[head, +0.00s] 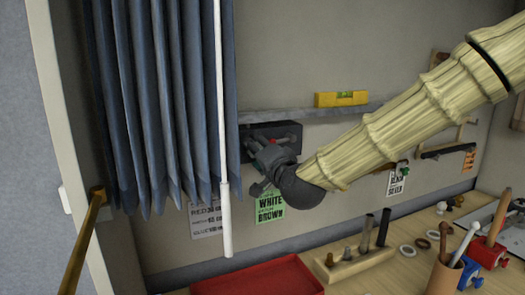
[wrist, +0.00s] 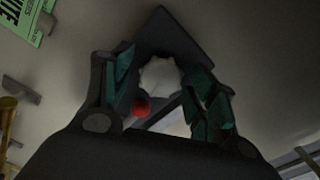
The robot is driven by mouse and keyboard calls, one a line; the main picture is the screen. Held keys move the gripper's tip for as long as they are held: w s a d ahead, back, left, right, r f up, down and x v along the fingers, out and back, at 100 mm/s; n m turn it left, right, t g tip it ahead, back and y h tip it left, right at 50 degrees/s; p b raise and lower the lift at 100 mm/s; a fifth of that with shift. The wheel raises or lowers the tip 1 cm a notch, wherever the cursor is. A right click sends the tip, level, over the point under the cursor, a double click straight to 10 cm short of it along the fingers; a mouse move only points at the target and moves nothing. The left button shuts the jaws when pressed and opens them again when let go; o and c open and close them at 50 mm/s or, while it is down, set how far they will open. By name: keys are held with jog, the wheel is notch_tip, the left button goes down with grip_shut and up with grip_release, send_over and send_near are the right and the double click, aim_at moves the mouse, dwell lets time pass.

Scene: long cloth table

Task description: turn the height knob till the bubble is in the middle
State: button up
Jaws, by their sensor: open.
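A yellow spirit level (head: 325,100) lies on a grey shelf (head: 258,117) on the back wall. Its green vial (head: 345,95) faces me, but the bubble is too small to place. A dark box (head: 288,129) is under the shelf's left part, partly hidden by my gripper (head: 258,166). In the wrist view my gripper (wrist: 163,72) is open, with its teal-padded fingers apart. A pale round knob (wrist: 160,75) shows between the fingers, with a visible gap on the right side. A small red ball (wrist: 140,107) shows just below it. The knob is hidden in the head view.
A blue-grey curtain (head: 150,100) and a white rod (head: 222,120) hang close left of my gripper. Paper labels, one green (head: 270,206), are on the wall below. The table holds a red tray (head: 265,278), a wooden tool block (head: 350,262) and a tool cup (head: 445,274).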

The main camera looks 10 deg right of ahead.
jog(key=c, duration=1)
jog(key=shift+n+b, duration=0.85)
jog(key=shift+n, duration=0.65)
jog(key=shift+c, duration=0.2)
jog(key=o, duration=1)
jog(key=shift+o, duration=0.2)
